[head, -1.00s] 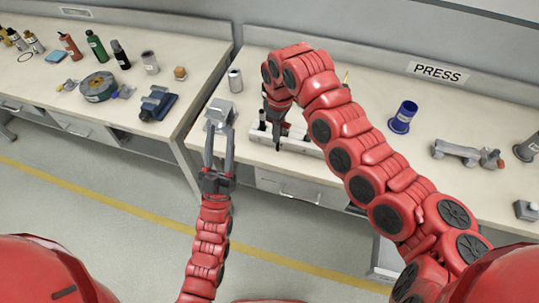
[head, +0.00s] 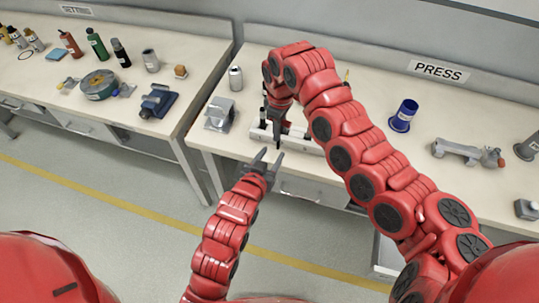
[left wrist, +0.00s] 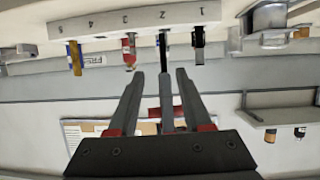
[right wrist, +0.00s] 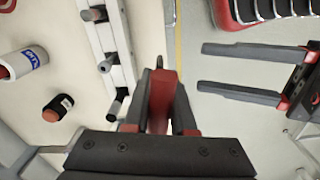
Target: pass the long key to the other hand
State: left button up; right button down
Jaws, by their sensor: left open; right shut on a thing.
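My right gripper (head: 278,137) is shut on the long key just in front of a white numbered rack (head: 262,137). A red part of the key (right wrist: 161,95) shows between its fingers in the right wrist view. A thin dark length, seemingly the key's shaft (left wrist: 163,52), shows past the fingertips in the left wrist view; the fingers hide the rest. My left gripper (head: 268,157) is open and empty, in front of and below the rack, close to the right gripper. Its fingers (right wrist: 240,75) point toward the rack in the right wrist view and stand apart from the key.
Several pieces stand in the rack, a red one (left wrist: 129,50) and a black one (left wrist: 199,45) among them. A grey metal block (head: 219,115) and a canister (head: 236,78) are left of it. A blue cup (head: 404,116) stands right. The bench's front edge is close to my left gripper.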

pick_arm(q)
jog(key=x, duration=1.2)
jog(key=shift+a, duration=0.2)
grip_shut()
pick_arm(e)
jog(key=c, duration=0.7)
grip_release()
jog(key=shift+o, duration=0.2)
